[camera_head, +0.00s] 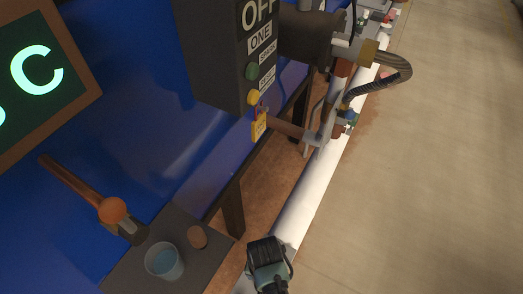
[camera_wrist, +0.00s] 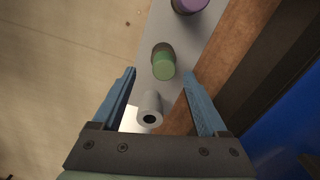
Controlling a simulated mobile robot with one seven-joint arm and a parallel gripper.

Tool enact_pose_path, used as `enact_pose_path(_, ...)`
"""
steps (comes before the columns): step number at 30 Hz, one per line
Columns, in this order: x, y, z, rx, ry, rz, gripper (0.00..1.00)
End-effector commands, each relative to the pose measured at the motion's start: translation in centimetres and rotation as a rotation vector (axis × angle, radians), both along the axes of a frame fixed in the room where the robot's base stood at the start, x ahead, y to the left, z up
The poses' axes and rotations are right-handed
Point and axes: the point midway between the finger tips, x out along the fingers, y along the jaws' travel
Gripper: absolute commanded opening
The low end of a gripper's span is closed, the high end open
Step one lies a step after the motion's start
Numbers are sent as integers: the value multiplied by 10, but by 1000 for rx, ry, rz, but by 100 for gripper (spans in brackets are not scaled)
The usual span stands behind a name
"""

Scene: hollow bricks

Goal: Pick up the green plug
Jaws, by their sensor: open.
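The green plug (camera_wrist: 164,65) stands on a grey strip in the wrist view, just ahead of my gripper. My gripper (camera_wrist: 159,74) is open, with one blue finger on each side and the green plug roughly between and beyond the fingertips. Nothing is held. In the head view the dark end of my arm (camera_head: 268,262) is at the bottom centre over the pale strip. I cannot make out the green plug in the head view.
A grey hollow cylinder (camera_wrist: 150,112) stands between my fingers, nearer the palm. A purple plug (camera_wrist: 190,5) is at the top edge. A brown wooden edge (camera_wrist: 235,50) runs on the right.

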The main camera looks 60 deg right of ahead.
Motion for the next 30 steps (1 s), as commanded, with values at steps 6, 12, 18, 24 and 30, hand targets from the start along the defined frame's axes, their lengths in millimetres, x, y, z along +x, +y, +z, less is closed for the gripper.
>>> enact_pose_path(6, 6, 1, -30, 1, 1, -2, 76)
enact_pose_path(12, 5, 2, -48, 0, 0, -1, 76)
enact_pose_path(18, 5, 2, -48, 0, 0, -1, 76)
enact_pose_path(24, 5, 2, -48, 0, 0, -1, 45)
enact_pose_path(30, 5, 2, -48, 0, 0, 0, 9)
